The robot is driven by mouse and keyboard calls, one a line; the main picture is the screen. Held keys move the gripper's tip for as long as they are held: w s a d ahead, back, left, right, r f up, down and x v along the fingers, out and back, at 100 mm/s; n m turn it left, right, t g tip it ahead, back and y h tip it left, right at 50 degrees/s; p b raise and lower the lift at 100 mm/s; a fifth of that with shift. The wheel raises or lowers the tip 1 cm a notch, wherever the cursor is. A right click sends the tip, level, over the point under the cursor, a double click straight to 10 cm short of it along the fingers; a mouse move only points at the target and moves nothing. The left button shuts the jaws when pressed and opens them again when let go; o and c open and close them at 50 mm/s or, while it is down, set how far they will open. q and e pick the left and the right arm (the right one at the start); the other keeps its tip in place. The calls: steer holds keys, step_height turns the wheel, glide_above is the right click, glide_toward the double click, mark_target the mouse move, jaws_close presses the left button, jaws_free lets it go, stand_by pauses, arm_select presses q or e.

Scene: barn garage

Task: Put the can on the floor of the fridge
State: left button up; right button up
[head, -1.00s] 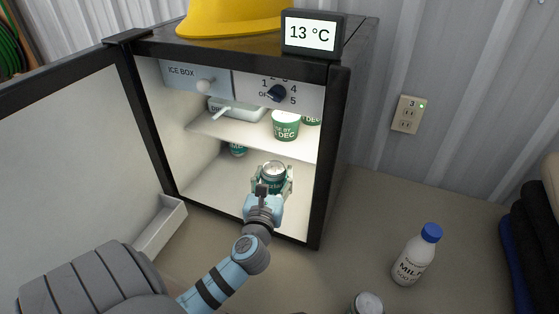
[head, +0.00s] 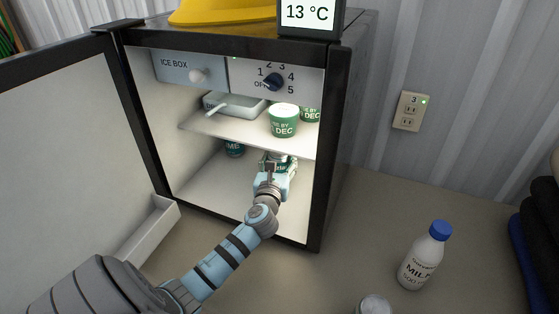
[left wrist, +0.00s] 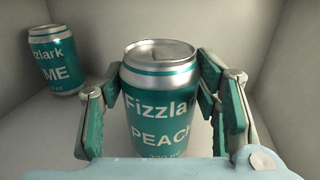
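The teal Fizzlark Peach can (left wrist: 160,112) stands upright between the finger pads of my left gripper (left wrist: 160,95) in the left wrist view. In the head view, my left gripper (head: 277,166) is inside the open fridge (head: 331,180), below the shelf, toward the right wall. The fridge floor (head: 215,190) shows bare to the left of the gripper. I cannot tell whether the can touches the floor. My right gripper is out of view.
A Fizzlark Lime can (left wrist: 57,62) stands at the back left of the fridge floor. The fridge door (head: 70,150) is open left. A milk bottle (head: 424,256) stands outside, right.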

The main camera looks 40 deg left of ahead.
arm_select(q)
steer(key=shift+o, duration=1.2)
steer(key=shift+r, duration=0.1)
steer(key=shift+s+d+r, duration=0.1)
steer(key=shift+s+d, duration=0.05)
steer(key=shift+s, duration=0.05)
steer(key=p+v, duration=0.2)
steer(key=v, duration=0.9)
steer(key=shift+s+d, duration=0.15)
steer(key=shift+s, duration=0.2)
steer(key=shift+w, duration=0.1)
